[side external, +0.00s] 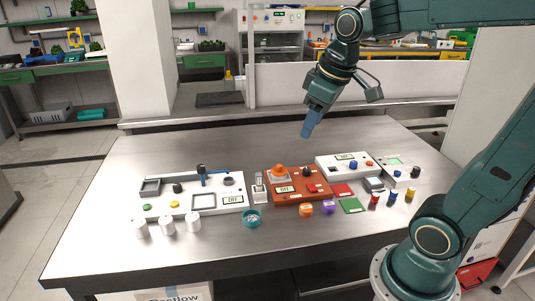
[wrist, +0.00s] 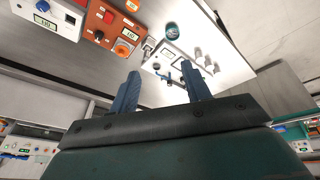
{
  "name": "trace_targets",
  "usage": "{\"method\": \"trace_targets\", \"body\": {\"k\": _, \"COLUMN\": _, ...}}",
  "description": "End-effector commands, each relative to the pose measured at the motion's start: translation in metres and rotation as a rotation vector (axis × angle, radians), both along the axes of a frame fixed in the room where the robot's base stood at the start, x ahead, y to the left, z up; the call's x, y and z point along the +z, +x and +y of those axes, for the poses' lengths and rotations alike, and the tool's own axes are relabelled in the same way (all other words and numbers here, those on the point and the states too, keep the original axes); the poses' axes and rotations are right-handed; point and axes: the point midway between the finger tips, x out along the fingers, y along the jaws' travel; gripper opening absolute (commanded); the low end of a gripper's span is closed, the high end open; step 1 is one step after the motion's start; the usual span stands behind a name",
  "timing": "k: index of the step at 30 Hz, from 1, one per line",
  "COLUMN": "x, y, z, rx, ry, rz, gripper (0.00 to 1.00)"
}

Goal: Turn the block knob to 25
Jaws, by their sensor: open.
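My gripper (side external: 308,130) is open and empty, high above the back of the bench. In the wrist view its two blue fingers (wrist: 161,69) stand apart with nothing between them. An orange block unit (side external: 299,197) with an unreadable display (side external: 285,189) sits mid-bench. It carries a black knob (side external: 306,172), also in the wrist view (wrist: 98,36), and an orange round part (side external: 278,171). A white unit (side external: 325,160) to its right has a blue knob (side external: 353,164) and a display (side external: 345,157). I cannot tell which knob is the block knob, nor read any setting.
A white panel (side external: 160,208) with buttons, knobs and a blue lever (side external: 203,178) lies at left. White cups (side external: 167,226), a teal bowl (side external: 252,217), coloured caps (side external: 328,207) and small vials (side external: 392,197) stand in front. The back of the bench is clear.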

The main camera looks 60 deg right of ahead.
Motion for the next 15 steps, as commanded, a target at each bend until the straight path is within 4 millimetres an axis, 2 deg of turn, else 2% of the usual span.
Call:
{"method": "trace_targets", "body": {"k": 8, "x": -0.014, "y": 0.047, "z": -0.048, "rx": 0.042, "ry": -0.022, "rz": 0.089, "gripper": 0.48}}
{"method": "trace_targets", "body": {"k": 15, "x": -0.036, "y": 0.081, "z": -0.096, "rx": 0.085, "ry": -0.029, "rz": 0.159, "gripper": 0.48}}
